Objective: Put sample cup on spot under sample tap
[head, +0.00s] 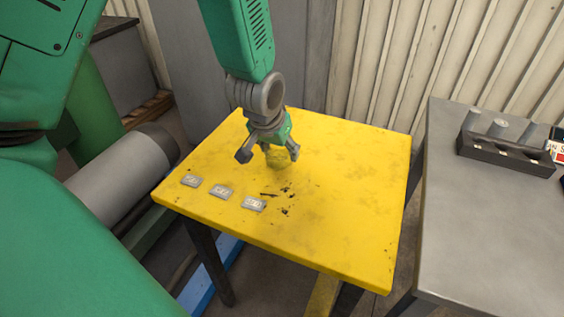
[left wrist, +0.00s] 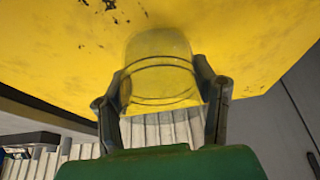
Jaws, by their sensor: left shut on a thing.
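A clear sample cup (left wrist: 158,70) is between the two fingers of my left gripper (left wrist: 162,95) in the left wrist view, with the yellow table seen through it. In the head view my left gripper (head: 269,153) points down at the far left part of the yellow table (head: 340,220). It is shut on the cup, whose clear wall (head: 277,158) shows faintly between the fingers. I cannot tell whether the cup's base touches the table. I cannot make out a sample tap or a marked spot. My right gripper is not in view.
Several small grey plates (head: 221,191) lie in a row near the table's front left edge. A grey table (head: 490,220) on the right carries a dark rack (head: 506,153) with grey cylinders. The yellow table's right half is clear. A corrugated wall (head: 450,60) stands behind.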

